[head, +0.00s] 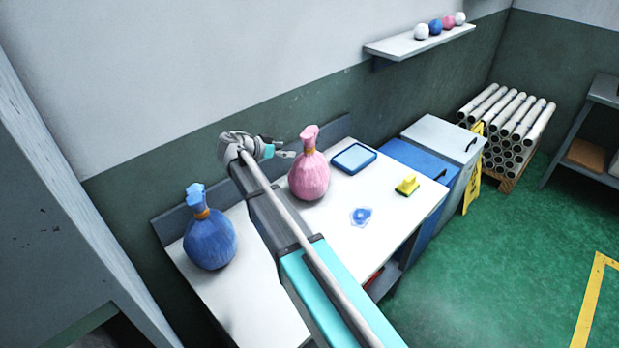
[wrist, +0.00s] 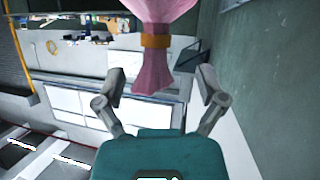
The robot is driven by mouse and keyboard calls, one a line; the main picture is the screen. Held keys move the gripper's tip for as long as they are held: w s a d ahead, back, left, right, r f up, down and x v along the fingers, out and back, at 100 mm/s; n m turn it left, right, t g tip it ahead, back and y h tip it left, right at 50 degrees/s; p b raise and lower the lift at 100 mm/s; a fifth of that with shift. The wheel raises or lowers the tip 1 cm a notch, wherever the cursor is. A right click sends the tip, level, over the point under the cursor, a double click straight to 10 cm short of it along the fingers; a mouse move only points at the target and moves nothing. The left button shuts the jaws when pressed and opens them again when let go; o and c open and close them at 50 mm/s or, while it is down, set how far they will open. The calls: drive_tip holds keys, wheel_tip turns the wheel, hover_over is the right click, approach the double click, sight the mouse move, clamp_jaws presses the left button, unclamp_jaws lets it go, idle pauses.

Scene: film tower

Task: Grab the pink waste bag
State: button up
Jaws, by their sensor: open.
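The pink waste bag (head: 309,174) stands upright on the white table (head: 337,212), its neck twisted at the top. My gripper (head: 290,152) is at the left side of the bag, near the height of its neck. In the wrist view the bag's neck, with an orange-brown tie (wrist: 155,41), hangs upside down between the two open fingers of my gripper (wrist: 160,82). The fingers stand apart on either side of the neck's tip, with gaps visible on both sides.
A blue waste bag (head: 209,237) stands on the table's left part. A blue-rimmed tray (head: 353,158), a yellow sponge (head: 407,185) and a small blue item (head: 361,216) lie right of the pink bag. The green wall (head: 290,115) rises close behind.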

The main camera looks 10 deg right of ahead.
sight(309, 151)
drive_tip(key=shift+b+x, duration=0.55)
drive_tip(key=shift+x, duration=1.45)
drive_tip(key=shift+b+x, duration=0.85)
drive_tip(key=shift+x, duration=1.1)
drive_tip(key=shift+d+f, duration=0.25)
drive_tip(key=shift+d, duration=0.35)
clamp_jaws()
